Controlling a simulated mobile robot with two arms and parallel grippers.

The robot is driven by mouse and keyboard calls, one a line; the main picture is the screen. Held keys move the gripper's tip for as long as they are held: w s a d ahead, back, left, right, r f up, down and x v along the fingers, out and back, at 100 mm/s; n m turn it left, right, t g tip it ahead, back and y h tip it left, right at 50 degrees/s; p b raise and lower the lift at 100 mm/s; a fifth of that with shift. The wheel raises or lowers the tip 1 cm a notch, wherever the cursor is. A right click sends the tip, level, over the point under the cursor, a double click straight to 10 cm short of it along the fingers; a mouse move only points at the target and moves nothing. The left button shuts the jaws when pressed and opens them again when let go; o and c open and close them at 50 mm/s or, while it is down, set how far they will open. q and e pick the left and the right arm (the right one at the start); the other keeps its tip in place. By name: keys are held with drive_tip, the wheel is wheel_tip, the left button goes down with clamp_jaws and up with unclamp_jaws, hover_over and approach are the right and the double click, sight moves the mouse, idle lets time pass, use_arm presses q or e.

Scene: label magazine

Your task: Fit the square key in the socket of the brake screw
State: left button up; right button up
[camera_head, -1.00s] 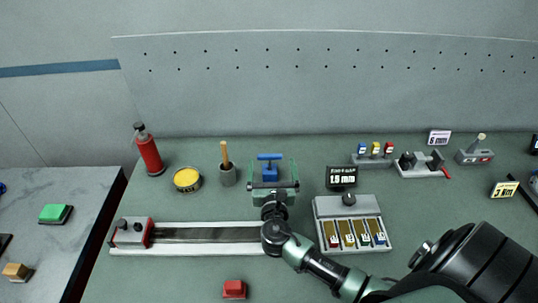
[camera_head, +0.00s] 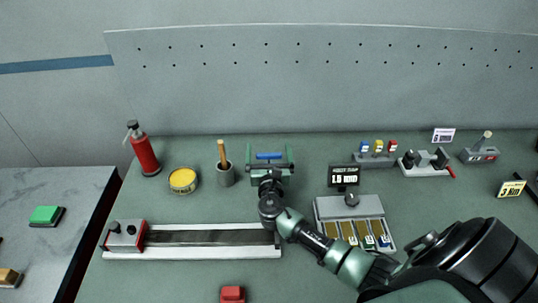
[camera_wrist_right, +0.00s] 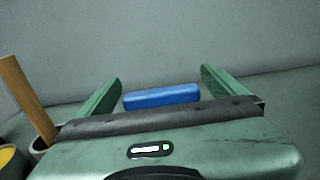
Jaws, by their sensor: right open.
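A blue T-handled tool, which looks like the square key (camera_head: 268,156), stands at the back middle of the bench. Only its blue crossbar shows now; its lower part is hidden behind my gripper. My right gripper (camera_head: 270,166) is open at the key, with one green finger to each side of the bar. In the right wrist view the blue bar (camera_wrist_right: 162,97) lies between the open fingers (camera_wrist_right: 160,86), with gaps on both sides. I cannot make out the brake screw or its socket. My left gripper is not in view.
A long rail (camera_head: 205,252) with a red-sided end block (camera_head: 125,236) lies in front. Left of my gripper are a cup with a wooden stick (camera_head: 226,175), a yellow tin (camera_head: 183,180) and a red extinguisher (camera_head: 144,152). A display (camera_head: 343,176) and compartment tray (camera_head: 347,207) stand right.

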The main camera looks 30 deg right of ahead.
drive_tip(key=shift+w+d+f, duration=0.1)
drive_tip(key=shift+w+d, duration=0.2)
drive_tip(key=shift+w, duration=0.15)
drive_tip(key=c, duration=1.5)
